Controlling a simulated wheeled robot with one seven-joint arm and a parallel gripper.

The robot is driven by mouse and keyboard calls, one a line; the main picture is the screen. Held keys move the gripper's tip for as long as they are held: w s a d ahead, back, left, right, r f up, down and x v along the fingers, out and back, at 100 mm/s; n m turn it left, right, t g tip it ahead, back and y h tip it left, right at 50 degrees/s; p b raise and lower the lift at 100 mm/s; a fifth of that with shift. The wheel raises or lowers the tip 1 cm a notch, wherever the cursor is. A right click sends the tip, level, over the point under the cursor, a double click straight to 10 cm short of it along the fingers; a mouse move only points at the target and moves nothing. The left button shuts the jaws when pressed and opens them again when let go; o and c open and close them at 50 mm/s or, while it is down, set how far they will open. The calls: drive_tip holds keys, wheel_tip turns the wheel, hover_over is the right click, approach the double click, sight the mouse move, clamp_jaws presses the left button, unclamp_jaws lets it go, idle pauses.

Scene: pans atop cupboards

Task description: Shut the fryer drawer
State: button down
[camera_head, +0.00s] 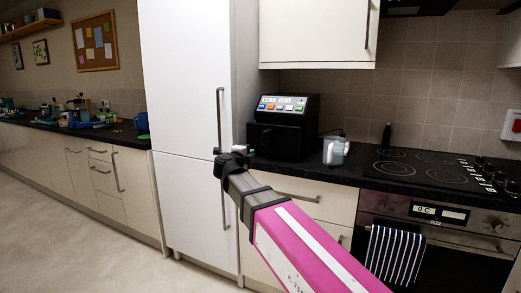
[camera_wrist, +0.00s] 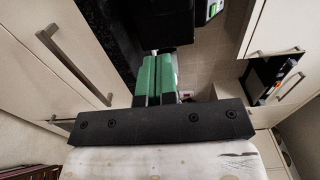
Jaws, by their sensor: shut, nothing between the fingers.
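The fryer (camera_head: 283,125) is a black box on the dark counter, with a lit display and coloured buttons on its sloped top. Its drawer front (camera_head: 275,141) is black on black, and I cannot tell clearly how far it stands out. My gripper (camera_head: 247,153) is in front of the fryer's lower left, near the counter edge and the tall white cupboard. In the wrist view, the green fingers (camera_wrist: 158,72) are together and empty, pointing towards the black fryer (camera_wrist: 155,25) at the top of the picture.
The tall white fridge-like cupboard (camera_head: 185,100) with long handles stands close on the left. A small whitish container (camera_head: 334,152) sits right of the fryer. A black hob (camera_head: 434,170) and an oven with a striped towel (camera_head: 394,254) are further right. Open floor (camera_head: 80,240) lies left.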

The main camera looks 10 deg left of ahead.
approach(272, 140)
idle(0.5)
drive_tip(key=x, duration=0.8)
drive_tip(key=shift+w, duration=0.35)
drive_tip(key=shift+s, duration=0.25)
